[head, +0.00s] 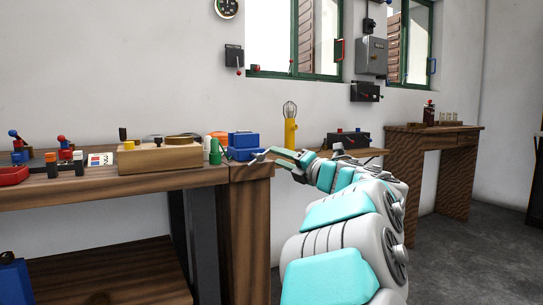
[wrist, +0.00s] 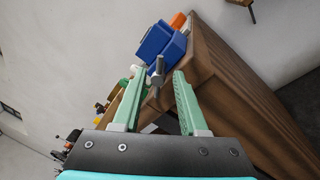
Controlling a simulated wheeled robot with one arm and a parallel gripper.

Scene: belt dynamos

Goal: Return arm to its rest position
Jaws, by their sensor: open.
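My gripper (head: 268,156) reaches left across the head view to the right end of the wooden workbench (head: 100,186), just right of a blue box (head: 243,140). Its green fingers are apart in the wrist view (wrist: 157,80). A small grey bolt-like piece (wrist: 157,73) shows between the fingertips there. I cannot tell whether it touches either finger. The blue box also shows past the fingertips in the wrist view (wrist: 160,42). My arm is stretched forward from the bottom of the head view.
A wooden block (head: 158,158), a green can (head: 214,151) and a red tray (head: 12,175) sit on the bench. A yellow lamp (head: 290,135) and a dark control box (head: 348,139) stand behind my arm. Another wooden table (head: 432,139) is at right. Grey floor (head: 455,265) is open there.

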